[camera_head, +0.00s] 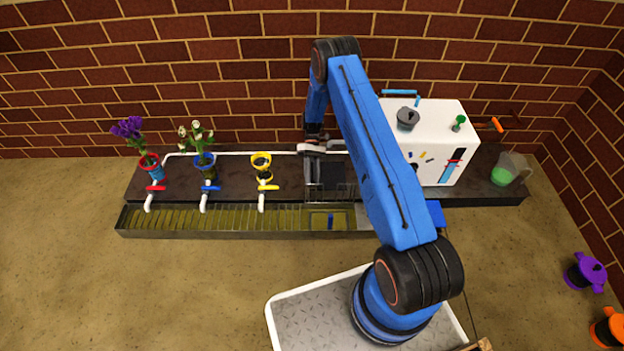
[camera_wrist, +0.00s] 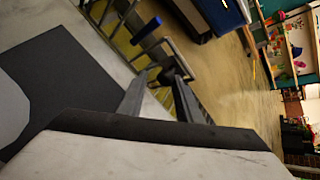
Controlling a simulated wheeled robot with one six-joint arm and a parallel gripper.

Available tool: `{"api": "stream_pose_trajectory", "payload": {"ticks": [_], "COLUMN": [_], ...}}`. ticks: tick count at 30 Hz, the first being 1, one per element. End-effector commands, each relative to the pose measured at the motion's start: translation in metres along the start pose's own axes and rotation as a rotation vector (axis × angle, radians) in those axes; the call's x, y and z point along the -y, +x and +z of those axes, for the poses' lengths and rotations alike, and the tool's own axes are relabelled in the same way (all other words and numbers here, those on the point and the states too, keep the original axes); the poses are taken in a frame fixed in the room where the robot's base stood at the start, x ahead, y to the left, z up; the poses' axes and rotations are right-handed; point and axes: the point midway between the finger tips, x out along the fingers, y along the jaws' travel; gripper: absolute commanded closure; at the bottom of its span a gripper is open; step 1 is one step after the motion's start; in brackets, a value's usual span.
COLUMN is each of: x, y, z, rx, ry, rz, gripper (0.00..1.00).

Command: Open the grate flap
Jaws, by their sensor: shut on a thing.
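The grate flap (camera_head: 345,191) shows as a dark barred piece at the back edge of the trough, partly behind my arm and gripper. It appears tilted up, but its exact angle is hard to tell. In front of it is a framed yellowish opening (camera_head: 318,218) with a small blue piece (camera_head: 330,222), which also shows in the wrist view (camera_wrist: 147,30). My gripper (camera_wrist: 163,78) reaches down to the dark metal bars, its fingertips closed around a dark part of the flap. The exact contact is partly hidden.
The slatted trough (camera_head: 180,218) runs along the counter front. Red, blue and yellow taps with pots and flowers stand left. A white machine (camera_head: 448,120) and a pitcher (camera_head: 509,168) with green liquid stand right. Purple (camera_head: 586,272) and orange pots are at far right.

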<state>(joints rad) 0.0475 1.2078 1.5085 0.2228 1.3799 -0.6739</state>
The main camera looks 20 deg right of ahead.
Motion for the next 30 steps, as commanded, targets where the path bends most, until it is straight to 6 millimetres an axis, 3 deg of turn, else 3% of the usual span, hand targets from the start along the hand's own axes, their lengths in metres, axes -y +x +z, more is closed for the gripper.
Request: {"api": "stream_pose_trajectory", "payload": {"ticks": [1, 2, 3, 30], "x": [-0.0075, -0.0075, -0.0071, -0.0020], "y": [-0.0023, -0.0025, -0.0025, -0.0021], "z": [-0.0013, -0.0013, -0.0013, -0.0012], "rx": [-0.011, -0.011, -0.011, -0.007], "ry": [0.001, 0.001, 0.001, -0.001], "rz": [0.012, 0.013, 0.012, 0.007], "gripper": [1.00, 0.64, 0.62, 0.62]}}
